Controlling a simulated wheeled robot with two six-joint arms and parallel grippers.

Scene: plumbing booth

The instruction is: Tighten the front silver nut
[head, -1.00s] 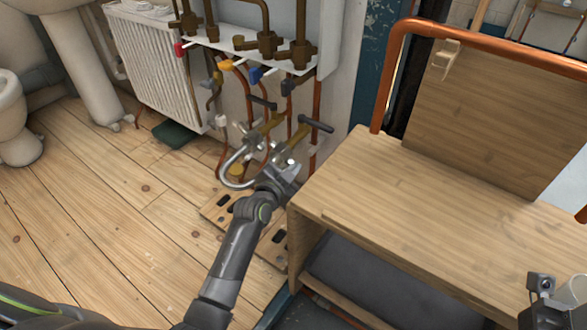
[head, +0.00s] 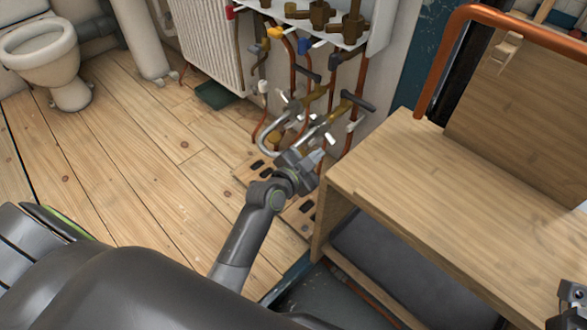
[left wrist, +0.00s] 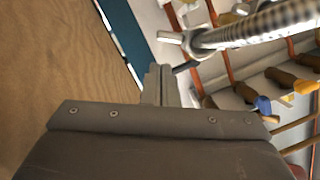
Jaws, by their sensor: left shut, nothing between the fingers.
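A silver U-shaped hose (head: 265,137) joins brass valves with dark lever handles in the head view. The front silver nut (head: 329,138), with small wings, sits at the hose's near end. It seems to show large at the top of the left wrist view (left wrist: 174,38), beside the ribbed hose. My left gripper (head: 317,158) is shut and empty, just below and apart from the nut. Its closed fingers also show in the left wrist view (left wrist: 158,78). Part of my right gripper (head: 573,294) shows at the lower right edge; its fingers are unclear.
A wooden bench (head: 430,190) with a copper rail (head: 440,60) stands close on the right. A white radiator (head: 207,42) and copper pipes (head: 293,75) with coloured valve handles are behind. A slotted wooden board (head: 252,172) lies below. The wooden floor (head: 150,180) at left is clear.

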